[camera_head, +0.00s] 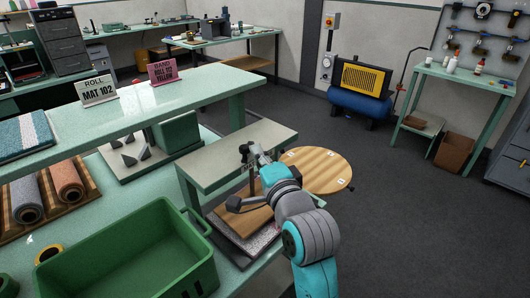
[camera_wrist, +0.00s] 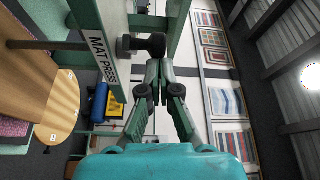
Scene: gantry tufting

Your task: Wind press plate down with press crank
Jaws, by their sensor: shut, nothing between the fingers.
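The mat press has a pale green top beam (camera_head: 215,162), and its "MAT PRESS" label (camera_wrist: 103,56) shows in the wrist view. A dark crank knob (camera_head: 244,149) stands by the beam's right part; a black knob (camera_wrist: 152,45) on a short stem also shows beside the beam in the wrist view. The wooden press plate (camera_head: 232,222) lies under the beam, above a speckled mat (camera_head: 262,241). My gripper (camera_head: 256,152) is at the knob; in the wrist view its fingertips (camera_wrist: 154,72) are together and empty, close to the knob. Whether they touch it is unclear.
A green bin (camera_head: 130,245) stands in front on the left of the bench. A raised green shelf (camera_head: 165,95) runs behind it with signs. A round wooden table (camera_head: 318,170) is right of the press. The grey floor farther right is clear.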

